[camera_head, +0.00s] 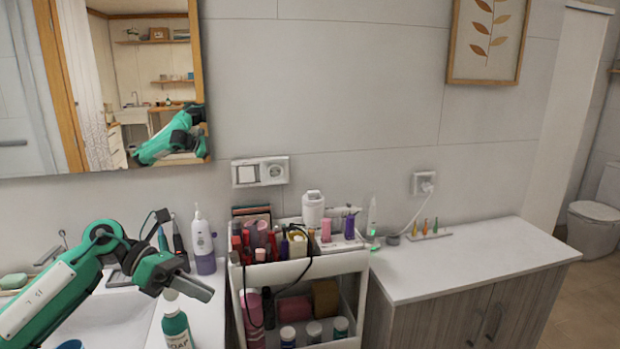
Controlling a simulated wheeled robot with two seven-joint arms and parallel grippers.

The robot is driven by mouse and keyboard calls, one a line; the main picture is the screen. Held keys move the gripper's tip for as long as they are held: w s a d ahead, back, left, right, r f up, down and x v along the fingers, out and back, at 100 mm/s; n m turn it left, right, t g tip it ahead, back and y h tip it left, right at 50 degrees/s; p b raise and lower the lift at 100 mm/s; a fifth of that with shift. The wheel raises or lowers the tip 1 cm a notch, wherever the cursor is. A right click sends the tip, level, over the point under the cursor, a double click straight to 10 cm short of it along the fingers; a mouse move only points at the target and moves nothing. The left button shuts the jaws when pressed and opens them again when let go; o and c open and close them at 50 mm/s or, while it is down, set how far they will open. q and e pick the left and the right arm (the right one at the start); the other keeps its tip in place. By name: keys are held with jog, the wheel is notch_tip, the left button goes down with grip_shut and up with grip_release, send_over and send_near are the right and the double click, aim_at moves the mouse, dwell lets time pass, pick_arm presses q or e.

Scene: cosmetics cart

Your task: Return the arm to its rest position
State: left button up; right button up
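My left arm comes in from the left, green and white. My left gripper (207,291) is over the right part of the sink counter, in front of the cart's left side. Its grey fingers point right and slightly down, seen from the side, so I cannot tell whether they are apart. No object shows between them. A green soap bottle (175,323) stands just below the gripper in the picture; the gap between them is hard to judge. My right gripper is out of view.
A white cart (300,268) full of cosmetics stands right of the gripper. A white and purple bottle (203,243) stands behind it by the wall. A cabinet with a mostly clear white top (470,258) is at right. A mirror (130,70) hangs at upper left.

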pick_arm(q)
jog(key=d+r+n+t+h, duration=0.2)
jog(key=d+n+t+h, duration=0.55)
jog(key=d+n, duration=0.25)
jog(key=s+a+f+n+t+y, duration=0.35)
jog(key=a+f+n+y, duration=0.25)
jog(key=f+n+y, duration=0.7)
jog(key=s+a+f+n+t+y, duration=0.3)
jog(key=a+f+n+t+y, duration=0.35)
jog(key=n, duration=1.15)
jog(key=s+f+n+g, duration=0.3)
jog(key=s+f+g, duration=0.35)
jog(key=s, duration=0.55)
jog(key=s+f+n+g, duration=0.3)
jog(key=s+f+g, duration=0.4)
jog(key=s, duration=0.5)
jog(key=s+a+f+x, duration=0.1)
jog(key=s+x, duration=0.2)
jog(key=x, duration=1.2)
jog(key=s+a+f+x, duration=0.1)
jog(key=s+x, duration=0.3)
jog(key=x, duration=1.2)
jog(key=s+a+f+g, duration=0.1)
jog(key=s+a+f, duration=0.2)
jog(key=s+f, duration=1.6)
jog(key=shift+a+g+y, duration=0.2)
jog(key=shift+g+y, duration=0.1)
jog(key=shift+y, duration=0.1)
